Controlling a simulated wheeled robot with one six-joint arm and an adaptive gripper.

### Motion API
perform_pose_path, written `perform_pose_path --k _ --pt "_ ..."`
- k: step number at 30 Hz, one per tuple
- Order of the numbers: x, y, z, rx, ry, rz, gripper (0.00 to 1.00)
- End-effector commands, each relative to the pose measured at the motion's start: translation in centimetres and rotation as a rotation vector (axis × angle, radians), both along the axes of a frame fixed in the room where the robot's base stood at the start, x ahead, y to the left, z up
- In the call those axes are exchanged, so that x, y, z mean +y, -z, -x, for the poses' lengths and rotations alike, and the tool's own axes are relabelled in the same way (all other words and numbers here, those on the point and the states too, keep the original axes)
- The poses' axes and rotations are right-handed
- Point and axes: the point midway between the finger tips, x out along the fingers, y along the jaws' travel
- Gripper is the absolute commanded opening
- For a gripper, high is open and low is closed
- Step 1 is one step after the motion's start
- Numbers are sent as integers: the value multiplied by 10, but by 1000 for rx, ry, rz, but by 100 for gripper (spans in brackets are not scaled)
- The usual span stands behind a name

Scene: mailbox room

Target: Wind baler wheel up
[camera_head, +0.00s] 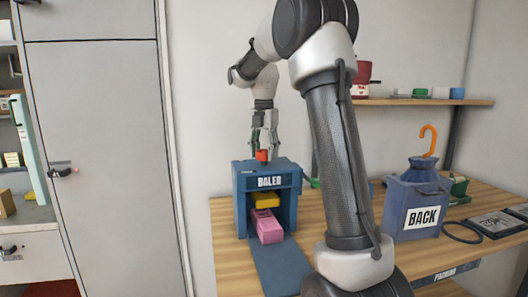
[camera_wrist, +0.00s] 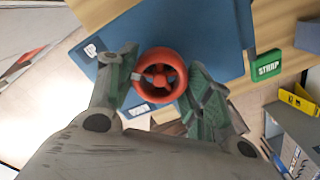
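The blue baler (camera_head: 268,182) stands on the wooden table, with the word BALER on its front. Its small red-orange wheel (camera_head: 262,155) sits on top. In the wrist view the wheel (camera_wrist: 160,75) shows as a round rim with spokes and a hub. My gripper (camera_head: 264,148) points down over the baler, with one finger on each side of the wheel. The wrist view shows both fingertips close beside the rim; I cannot tell whether they press on it. A yellow block (camera_head: 266,200) and a pink block (camera_head: 266,226) are in the baler's open front.
A blue BACK box (camera_head: 418,208) with an orange hook (camera_head: 428,141) stands at the right. A green STRAP block (camera_wrist: 267,65) lies beside the baler. A shelf (camera_head: 425,102) with small items is on the back wall. A grey cabinet (camera_head: 100,150) stands at the left.

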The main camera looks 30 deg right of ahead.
Motion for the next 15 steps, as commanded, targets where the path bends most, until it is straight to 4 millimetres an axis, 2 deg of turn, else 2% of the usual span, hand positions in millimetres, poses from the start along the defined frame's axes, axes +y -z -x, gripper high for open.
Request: perform_pose_path --k 1,3,4,15 --pt "0 -2 -1 -5 -1 1 58" --pt "0 -2 -1 -4 -1 1 71" --pt "0 -1 -1 -4 -1 1 72" --pt "0 -4 -1 -3 0 1 72"
